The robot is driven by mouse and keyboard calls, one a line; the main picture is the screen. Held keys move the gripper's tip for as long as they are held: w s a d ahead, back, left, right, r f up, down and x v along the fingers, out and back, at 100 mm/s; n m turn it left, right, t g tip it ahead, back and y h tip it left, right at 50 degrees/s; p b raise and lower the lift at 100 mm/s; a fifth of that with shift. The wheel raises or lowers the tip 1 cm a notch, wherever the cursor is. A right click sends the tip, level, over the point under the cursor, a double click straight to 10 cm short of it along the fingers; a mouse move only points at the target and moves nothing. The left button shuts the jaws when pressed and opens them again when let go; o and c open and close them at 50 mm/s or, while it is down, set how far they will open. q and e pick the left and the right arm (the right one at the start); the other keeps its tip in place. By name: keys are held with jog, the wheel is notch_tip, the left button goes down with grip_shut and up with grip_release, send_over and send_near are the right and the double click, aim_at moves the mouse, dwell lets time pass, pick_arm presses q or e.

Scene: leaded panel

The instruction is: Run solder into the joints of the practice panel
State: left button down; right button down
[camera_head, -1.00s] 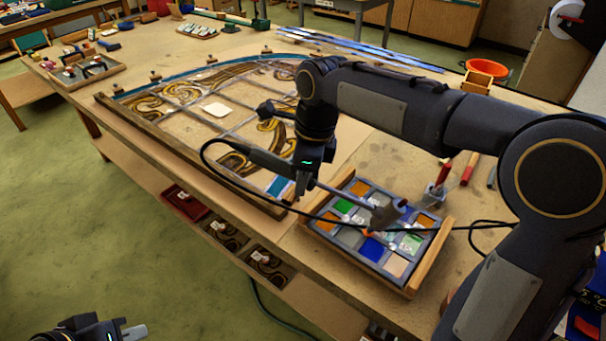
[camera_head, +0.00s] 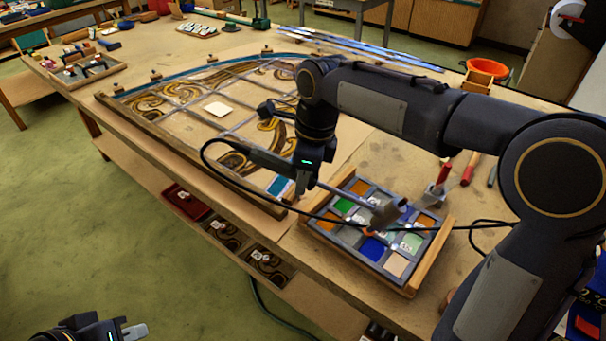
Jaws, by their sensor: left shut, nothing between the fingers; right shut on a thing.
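The practice panel (camera_head: 345,236) lies on the bench at the right, a grid of orange, green, blue, white and clear panes between grey joints. Wooden strips edge it on two sides. My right gripper (camera_head: 304,184) is shut on a soldering iron (camera_head: 338,192), just left of the panel's far corner. The iron's shaft reaches over the panel, and its metal head (camera_head: 386,212) is above the middle panes. I cannot tell whether its coppery tip (camera_head: 370,232) touches a joint. My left gripper (camera_head: 134,331) is shut and empty at the bottom left, over the floor. No solder can be made out.
A large arched leaded panel (camera_head: 190,119) fills the bench to the left, with a wooden batten (camera_head: 190,155) along its near edge. A black cable loops from the iron across the small panel. Red-handled tools (camera_head: 470,168) and an orange bowl (camera_head: 488,70) lie beyond.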

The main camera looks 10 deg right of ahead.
dwell(0.5)
notch_tip(320, 180, up, 6)
jog(key=p, duration=0.6)
jog(key=shift+r, duration=0.1)
